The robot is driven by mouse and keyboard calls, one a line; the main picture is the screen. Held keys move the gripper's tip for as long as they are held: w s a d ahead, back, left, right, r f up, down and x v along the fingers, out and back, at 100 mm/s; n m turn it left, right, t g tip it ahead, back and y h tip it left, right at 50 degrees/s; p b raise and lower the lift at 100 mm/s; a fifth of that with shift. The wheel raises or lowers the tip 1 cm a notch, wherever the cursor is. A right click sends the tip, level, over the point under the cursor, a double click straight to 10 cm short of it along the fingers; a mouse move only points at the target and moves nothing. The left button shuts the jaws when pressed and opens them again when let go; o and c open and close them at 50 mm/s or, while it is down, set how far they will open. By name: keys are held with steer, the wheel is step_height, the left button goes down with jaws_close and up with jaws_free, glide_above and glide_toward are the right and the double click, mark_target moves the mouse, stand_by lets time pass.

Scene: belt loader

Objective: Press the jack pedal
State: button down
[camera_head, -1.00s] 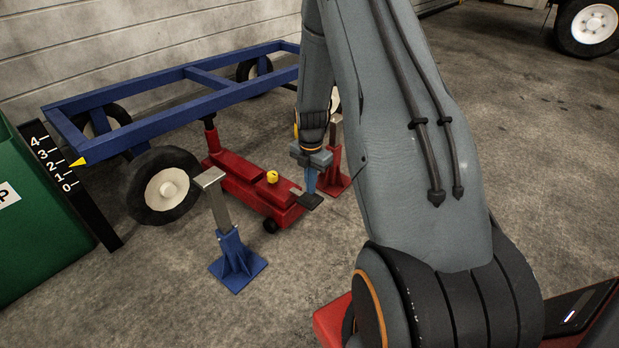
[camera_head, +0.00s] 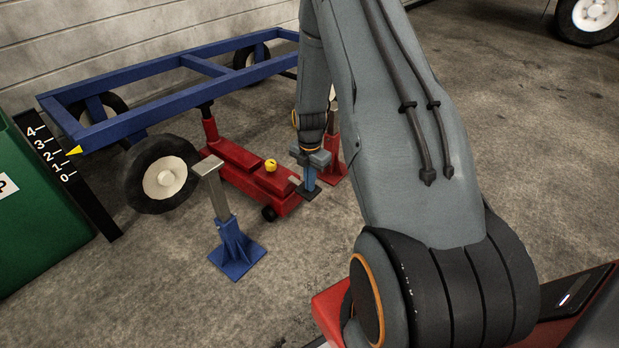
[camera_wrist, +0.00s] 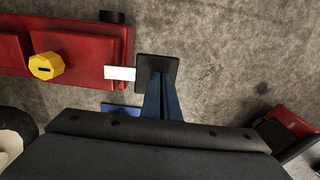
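The red floor jack (camera_head: 240,168) lies beneath the blue cart frame, with a yellow knob (camera_head: 270,166) on top. Its dark square pedal pad (camera_head: 308,192) sits at the jack's near right end. In the wrist view the pad (camera_wrist: 157,66) joins the red body (camera_wrist: 85,65) by a pale bar (camera_wrist: 119,73). My gripper (camera_head: 309,178) points down with its blue fingers over the pad. In the wrist view the gripper's fingers (camera_wrist: 160,82) look closed together, with nothing between them. The tips appear to meet the pad; exact contact is hard to tell.
A blue stand (camera_head: 236,250) is in front of the jack, and a red stand (camera_head: 334,160) is just right of my gripper. A scale (camera_head: 60,172) with a yellow pointer (camera_head: 73,150) stands by the green box (camera_head: 35,225).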

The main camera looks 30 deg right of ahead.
steer(key=shift+s+f+p, duration=0.4)
steer(key=shift+f+p, duration=0.25)
steer(key=shift+p, duration=0.2)
steer(key=shift+d+f+p, duration=0.1)
steer(key=shift+f+p, duration=0.45)
steer(key=shift+f, duration=0.45)
steer(key=shift+s, duration=0.1)
steer(key=shift+r, duration=0.1)
steer(key=s+d+r+p, duration=0.1)
steer(key=s+r+p, duration=0.1)
steer(key=r, duration=0.4)
steer(key=s+d+r+p, duration=0.1)
steer(key=s+r+p, duration=0.1)
steer(key=r+p, duration=0.3)
step_height(320, 180, up, 2)
steer(key=shift+s+r, duration=0.1)
steer(key=shift+s, duration=0.3)
